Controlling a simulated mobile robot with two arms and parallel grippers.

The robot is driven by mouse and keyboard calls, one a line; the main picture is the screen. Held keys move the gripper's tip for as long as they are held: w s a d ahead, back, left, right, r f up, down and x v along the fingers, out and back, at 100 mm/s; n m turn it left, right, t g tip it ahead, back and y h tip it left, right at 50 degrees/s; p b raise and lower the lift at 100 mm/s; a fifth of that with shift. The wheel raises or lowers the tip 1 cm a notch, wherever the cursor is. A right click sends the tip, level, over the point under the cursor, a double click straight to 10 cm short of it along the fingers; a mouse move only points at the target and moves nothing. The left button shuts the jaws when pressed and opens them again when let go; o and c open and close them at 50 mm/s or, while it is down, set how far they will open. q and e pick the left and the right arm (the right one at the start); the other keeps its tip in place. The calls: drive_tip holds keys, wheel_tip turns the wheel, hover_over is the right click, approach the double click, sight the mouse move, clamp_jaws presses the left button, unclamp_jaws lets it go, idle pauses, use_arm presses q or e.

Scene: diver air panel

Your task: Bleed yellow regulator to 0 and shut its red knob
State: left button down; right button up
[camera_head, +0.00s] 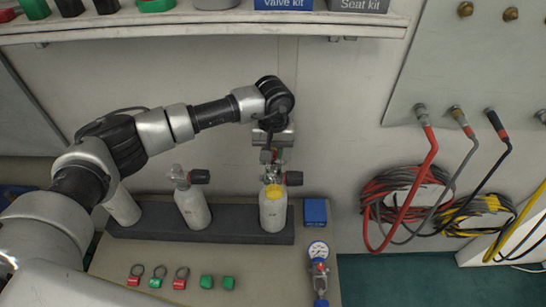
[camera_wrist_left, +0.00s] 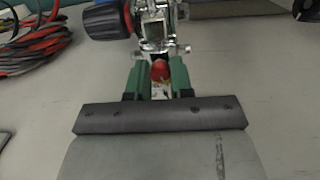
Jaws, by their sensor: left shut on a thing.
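A grey cylinder (camera_head: 273,213) with a yellow collar (camera_head: 274,191) stands at the right end of the dark rack. A valve with a dark side knob (camera_head: 293,178) is on its top. My left gripper (camera_head: 271,150) is directly above this valve. In the left wrist view my left gripper (camera_wrist_left: 160,78) has its green fingers on either side of a small red knob (camera_wrist_left: 160,70) and is shut on it. No gauge reading on this regulator can be made out. My right gripper is not in view.
A second cylinder (camera_head: 193,206) stands in the rack (camera_head: 150,222) to the left. A gauge (camera_head: 318,249) with blue fittings, a blue box (camera_head: 315,211) and several red and green tags lie on the bench. Coiled hoses (camera_head: 405,208) hang on the right wall. A shelf (camera_head: 200,28) runs above.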

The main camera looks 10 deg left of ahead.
use_arm(q)
drive_tip(key=n+b, duration=0.5)
drive_tip(key=shift+f+n+b, duration=0.2)
drive_tip(key=shift+n+b, duration=0.1)
drive_tip(key=n+b, duration=0.2)
drive_tip(key=shift+n, duration=0.4)
drive_tip(key=n+b, duration=0.3)
drive_tip(key=n, duration=0.1)
drive_tip(key=shift+r, duration=0.1)
drive_tip(key=n+b, duration=0.2)
drive_tip(key=n, duration=0.2)
drive_tip(key=shift+r+n, duration=0.15)
drive_tip(key=shift+n, duration=0.15)
drive_tip(key=shift+b, duration=0.3)
drive_tip(key=c, duration=1)
unclamp_jaws()
